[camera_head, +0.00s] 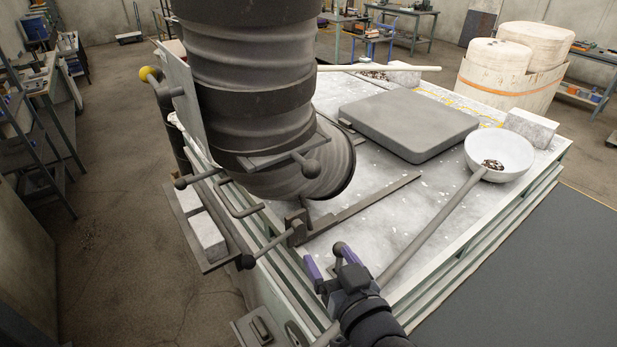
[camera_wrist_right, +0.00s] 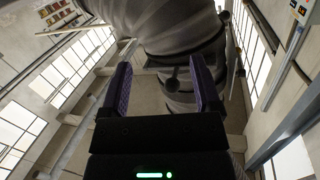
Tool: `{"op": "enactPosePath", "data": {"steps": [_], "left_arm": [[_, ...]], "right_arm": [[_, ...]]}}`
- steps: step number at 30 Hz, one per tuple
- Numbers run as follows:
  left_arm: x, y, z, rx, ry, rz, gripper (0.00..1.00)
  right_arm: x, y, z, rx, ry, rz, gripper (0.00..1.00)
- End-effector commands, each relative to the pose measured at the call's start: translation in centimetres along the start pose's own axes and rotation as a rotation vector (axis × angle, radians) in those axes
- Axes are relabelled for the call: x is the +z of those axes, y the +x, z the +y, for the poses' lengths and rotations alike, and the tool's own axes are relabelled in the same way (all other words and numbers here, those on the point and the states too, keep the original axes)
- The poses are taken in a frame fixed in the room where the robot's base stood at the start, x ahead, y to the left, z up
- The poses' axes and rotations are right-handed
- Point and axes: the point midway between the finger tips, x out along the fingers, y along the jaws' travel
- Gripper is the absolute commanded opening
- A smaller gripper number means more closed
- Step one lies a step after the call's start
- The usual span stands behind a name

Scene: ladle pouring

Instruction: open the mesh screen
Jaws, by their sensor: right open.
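No mesh is plain to see, so I cannot tell which part is the mesh screen. A dark ribbed duct (camera_head: 250,90) hangs over the near left of the bench, its mouth turned down to the right. A bar with a round black knob (camera_head: 310,168) sits on the duct near its mouth. My right gripper (camera_head: 328,258) is open and empty over the bench's near edge, below and right of the duct and apart from it. In the right wrist view the purple-padded fingers (camera_wrist_right: 161,68) stand wide apart, with the duct (camera_wrist_right: 180,40) beyond. My left gripper is not in view.
A dark flat slab (camera_head: 410,120) lies on the bench. A white ladle bowl (camera_head: 499,155) with a long handle rests at the right, the handle reaching towards my right gripper. Bars with black knobs (camera_head: 247,262) stick out at the bench's left edge. A pale barrel (camera_head: 493,72) stands behind.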

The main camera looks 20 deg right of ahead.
Motion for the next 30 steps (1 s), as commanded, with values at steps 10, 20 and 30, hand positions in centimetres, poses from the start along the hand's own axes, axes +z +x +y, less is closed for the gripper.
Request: {"op": "enactPosePath", "data": {"steps": [10,20,30], "left_arm": [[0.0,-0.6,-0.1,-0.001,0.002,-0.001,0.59],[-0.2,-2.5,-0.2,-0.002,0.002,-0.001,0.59],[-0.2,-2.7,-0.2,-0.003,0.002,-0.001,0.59]], "right_arm": [[-7.7,1.0,-0.3,-0.04,0.071,0.487,0.81],[-11.1,7.4,-0.5,-0.04,0.071,0.484,0.81],[-11.6,9.0,-0.5,-0.04,0.07,0.481,0.81]]}}
